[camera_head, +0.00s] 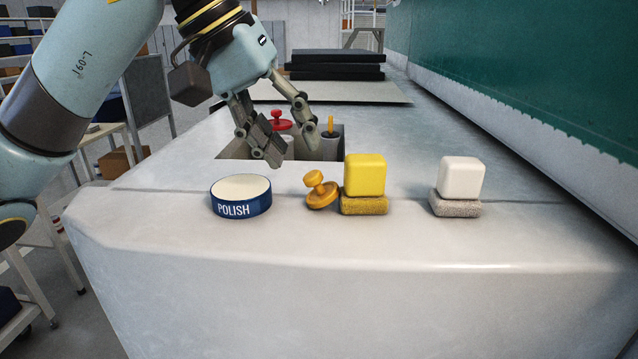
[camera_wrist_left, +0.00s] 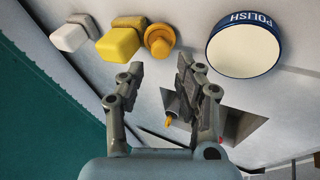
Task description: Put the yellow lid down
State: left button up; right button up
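The yellow lid (camera_head: 321,191), a disc with a round knob, lies tilted on the pale worktop, beside or against the yellow block's sponge base; contact is hard to tell. It also shows in the left wrist view (camera_wrist_left: 159,41), beyond my fingertips. My left gripper (camera_head: 293,147) is open and empty above the recess, behind the lid and apart from it. Its spread fingers also show in the left wrist view (camera_wrist_left: 160,72). My right gripper is in neither view.
A blue POLISH tin (camera_head: 241,197) stands left of the lid. The yellow block (camera_head: 364,174) is just right, a white block (camera_head: 462,177) farther right. The recess (camera_head: 236,150) holds a red-knobbed lid (camera_head: 278,121) and a yellow-tipped item (camera_head: 330,124). The front worktop is clear.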

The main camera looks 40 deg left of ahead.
aim_at(311, 173)
pick_arm(q)
jog(key=shift+w+d+f, duration=0.1)
jog(key=shift+d+f, duration=0.05)
jog(key=shift+f, duration=0.15)
jog(key=p+x, duration=0.1)
jog(key=x, duration=0.2)
jog(key=shift+w+f+p, duration=0.15)
jog(key=shift+f+p, duration=0.1)
jog(key=shift+p, duration=0.1)
jog(key=shift+w+d+f, duration=0.1)
jog(key=shift+w+f, duration=0.05)
jog(key=shift+f, duration=0.25)
jog(key=c, duration=0.7)
jog(key=shift+o, duration=0.2)
